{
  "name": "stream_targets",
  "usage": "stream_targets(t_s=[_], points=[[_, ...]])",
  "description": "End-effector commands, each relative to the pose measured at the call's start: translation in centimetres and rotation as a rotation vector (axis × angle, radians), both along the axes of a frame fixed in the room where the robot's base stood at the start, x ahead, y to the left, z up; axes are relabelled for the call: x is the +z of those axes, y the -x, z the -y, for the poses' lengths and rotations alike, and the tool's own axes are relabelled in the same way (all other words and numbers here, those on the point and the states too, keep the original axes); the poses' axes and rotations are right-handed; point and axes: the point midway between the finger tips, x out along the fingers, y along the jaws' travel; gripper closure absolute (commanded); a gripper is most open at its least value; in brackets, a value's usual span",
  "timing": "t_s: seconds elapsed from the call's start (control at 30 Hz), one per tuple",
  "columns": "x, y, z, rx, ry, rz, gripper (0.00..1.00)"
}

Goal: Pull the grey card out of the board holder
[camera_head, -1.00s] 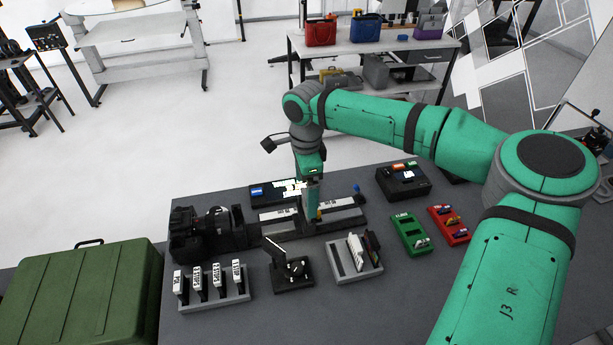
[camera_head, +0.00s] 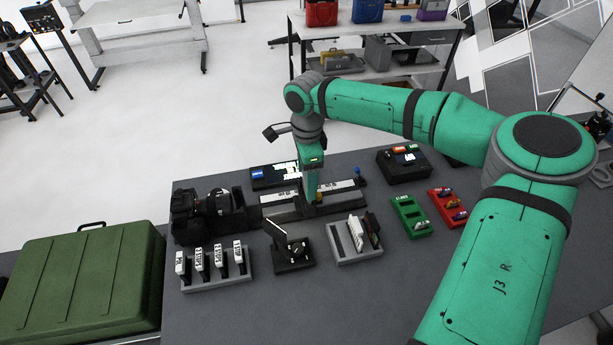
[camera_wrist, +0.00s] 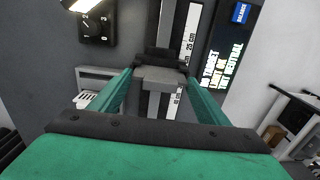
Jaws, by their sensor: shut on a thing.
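The grey board holder (camera_head: 345,258) stands at the front middle of the table, with a white board (camera_head: 354,234) and darker boards (camera_head: 372,228) upright in its slots. I cannot tell which one is the grey card. My gripper (camera_head: 310,198) is away from the holder, behind and left of it, pointing down at a rail with white scale strips (camera_head: 339,186). In the wrist view its two green fingers close on a grey block (camera_wrist: 163,76) on the rail. What looks like the holder's edge (camera_wrist: 98,72) shows at left there.
A black camera (camera_head: 215,208) stands left of the rail and a lit screen (camera_head: 272,174) behind it. A rack of white-topped items (camera_head: 215,280), a black stand (camera_head: 293,262), and green (camera_head: 408,218) and red (camera_head: 447,208) trays surround the holder. The table's front is clear.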

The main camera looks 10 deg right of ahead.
Motion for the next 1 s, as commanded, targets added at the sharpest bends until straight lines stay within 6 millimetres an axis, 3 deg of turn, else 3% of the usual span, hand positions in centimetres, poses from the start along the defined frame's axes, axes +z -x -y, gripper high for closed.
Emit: stream_targets(t_s=[1.0], points=[[3.5,0.0,-0.1,0.000,0.000,0.000,0.52]])
